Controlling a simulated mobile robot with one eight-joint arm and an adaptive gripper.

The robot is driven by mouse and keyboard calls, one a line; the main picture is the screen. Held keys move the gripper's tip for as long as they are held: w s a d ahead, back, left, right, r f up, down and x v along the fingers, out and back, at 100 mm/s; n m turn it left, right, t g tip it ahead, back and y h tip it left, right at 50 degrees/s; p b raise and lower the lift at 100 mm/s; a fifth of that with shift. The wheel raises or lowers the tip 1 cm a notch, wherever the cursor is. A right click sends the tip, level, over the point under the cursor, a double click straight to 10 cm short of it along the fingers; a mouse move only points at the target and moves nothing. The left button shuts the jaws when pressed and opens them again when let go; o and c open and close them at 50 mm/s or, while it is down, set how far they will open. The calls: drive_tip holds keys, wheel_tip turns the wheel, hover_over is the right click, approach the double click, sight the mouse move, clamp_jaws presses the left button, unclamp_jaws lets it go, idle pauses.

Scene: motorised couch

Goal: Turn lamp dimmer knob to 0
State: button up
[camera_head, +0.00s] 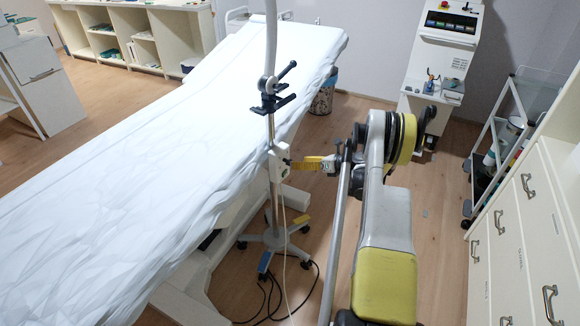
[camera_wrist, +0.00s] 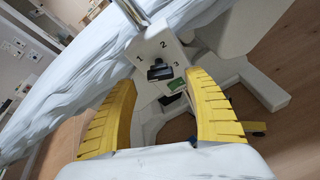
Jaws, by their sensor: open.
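In the wrist view, the lamp dimmer is a white box with a black knob (camera_wrist: 159,72) on its face. The digits 1, 2 and 3 show around the knob; no 0 is readable, and I cannot tell the knob's setting. A green part shows below it. In the head view, the white dimmer box (camera_head: 278,165) sits on the lamp's pole. My gripper (camera_head: 299,164) is just right of the box and points at it. In the wrist view, the two yellow fingers of my gripper (camera_wrist: 161,76) are open, with the knob between and beyond them. I see no contact.
A couch (camera_head: 160,130) with a white sheet lies left of the pole. The lamp stand's wheeled base (camera_head: 273,238) and loose black cables are on the floor below. White drawers (camera_head: 515,245) and a trolley (camera_head: 497,150) stand right. A machine (camera_head: 443,50) stands behind.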

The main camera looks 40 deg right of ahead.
sight(289, 162)
drive_tip(key=shift+b+x, duration=0.6)
drive_tip(key=shift+x, duration=1.75)
drive_tip(key=c, duration=1.2)
